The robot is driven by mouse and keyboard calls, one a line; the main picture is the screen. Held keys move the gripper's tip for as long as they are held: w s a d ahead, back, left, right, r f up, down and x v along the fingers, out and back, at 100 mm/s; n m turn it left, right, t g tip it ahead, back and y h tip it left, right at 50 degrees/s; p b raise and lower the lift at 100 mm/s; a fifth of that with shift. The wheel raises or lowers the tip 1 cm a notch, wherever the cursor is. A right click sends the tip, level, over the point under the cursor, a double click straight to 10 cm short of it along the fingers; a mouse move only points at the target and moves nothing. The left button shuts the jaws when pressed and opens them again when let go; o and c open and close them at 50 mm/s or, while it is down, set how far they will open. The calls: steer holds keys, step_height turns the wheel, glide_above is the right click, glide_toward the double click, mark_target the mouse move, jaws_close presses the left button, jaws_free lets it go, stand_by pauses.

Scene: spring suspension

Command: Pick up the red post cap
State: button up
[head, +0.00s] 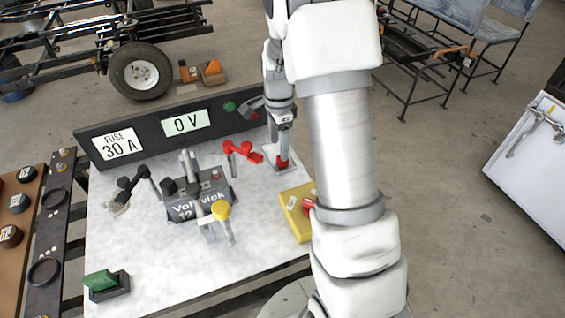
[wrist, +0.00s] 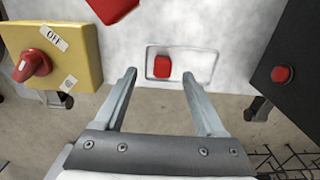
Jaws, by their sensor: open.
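The red post cap (head: 282,162) is a small red block standing in a pale rectangular tray (head: 270,153) near the right edge of the table. In the wrist view the red cap (wrist: 162,67) sits inside the outlined tray (wrist: 208,66). My gripper (head: 284,142) is above the tray, pointing down. In the wrist view my gripper (wrist: 159,76) is open, with one fingertip to each side of the cap in the picture. I see no contact, and the height gap is hard to judge.
A yellow switch box (wrist: 75,40) with a red knob, marked OFF, is at left in the wrist view. A dark panel (wrist: 292,42) with a red button is at right. A red clamp (head: 240,151) lies left of the tray. The battery (head: 185,208) stands mid-table.

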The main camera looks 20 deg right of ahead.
steer(key=f, duration=0.1)
steer(key=f+b, duration=0.1)
steer(key=f, duration=0.1)
steer(key=f+b, duration=0.1)
steer(key=f, duration=0.1)
steer(key=shift+w+d+f, duration=0.1)
steer(key=shift+w+d, duration=0.15)
steer(key=shift+w, duration=0.05)
jaws_close()
